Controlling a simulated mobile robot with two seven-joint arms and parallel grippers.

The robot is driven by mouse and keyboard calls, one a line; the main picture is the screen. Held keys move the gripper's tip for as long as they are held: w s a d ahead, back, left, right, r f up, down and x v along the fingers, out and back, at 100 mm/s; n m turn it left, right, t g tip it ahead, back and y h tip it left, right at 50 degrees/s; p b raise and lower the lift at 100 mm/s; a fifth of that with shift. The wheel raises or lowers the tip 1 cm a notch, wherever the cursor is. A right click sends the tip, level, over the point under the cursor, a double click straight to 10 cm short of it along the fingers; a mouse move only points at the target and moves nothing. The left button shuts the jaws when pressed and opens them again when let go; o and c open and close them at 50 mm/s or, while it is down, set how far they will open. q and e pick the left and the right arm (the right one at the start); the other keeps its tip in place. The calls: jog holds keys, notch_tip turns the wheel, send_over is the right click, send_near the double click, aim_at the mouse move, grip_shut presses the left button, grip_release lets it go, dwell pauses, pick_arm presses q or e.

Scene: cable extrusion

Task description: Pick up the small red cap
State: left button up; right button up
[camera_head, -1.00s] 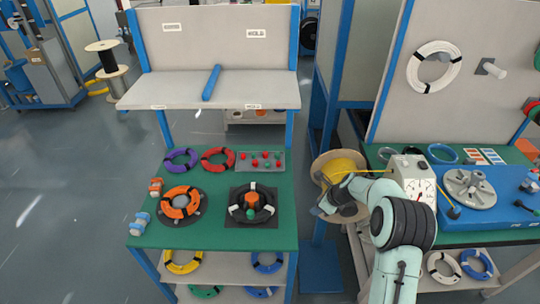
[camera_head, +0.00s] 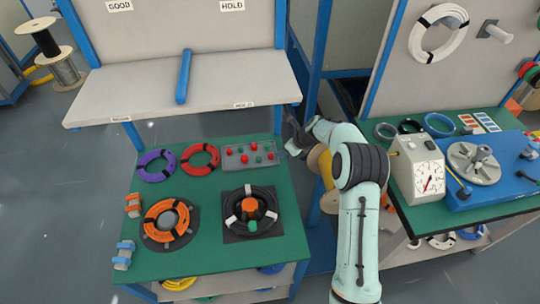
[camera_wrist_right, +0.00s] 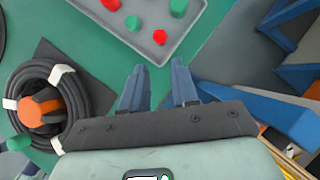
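Several small red caps, such as one cap (camera_head: 271,156), sit among green ones in a grey tray (camera_head: 236,163) on the green table. In the right wrist view, a red cap (camera_wrist_right: 160,37) stands near the tray's (camera_wrist_right: 178,46) corner, just beyond my fingertips. My right gripper (camera_wrist_right: 158,66) is open, with nothing between its two blue-grey fingers. In the head view, my right gripper (camera_head: 292,143) is just right of the tray at the table's right edge, its fingers small and partly unclear. My left gripper is in neither view.
A black coil (camera_head: 268,203) lies around an orange core on a dark mat in front of the tray. Red (camera_head: 198,170) and purple (camera_head: 150,175) coils lie left of it. A shelf (camera_head: 150,105) overhangs behind. Bare green table (camera_head: 210,245) shows in front.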

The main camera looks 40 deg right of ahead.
aim_at(268, 157)
jog(key=x, duration=0.3)
jog(key=shift+w, duration=0.15)
jog(key=x, duration=0.3)
jog(key=w+p+x, duration=0.1)
jog(key=x, duration=0.1)
jog(key=shift+w+a+r, duration=0.1)
jog(key=shift+w+r, duration=0.05)
jog(key=shift+r, duration=0.05)
grip_shut()
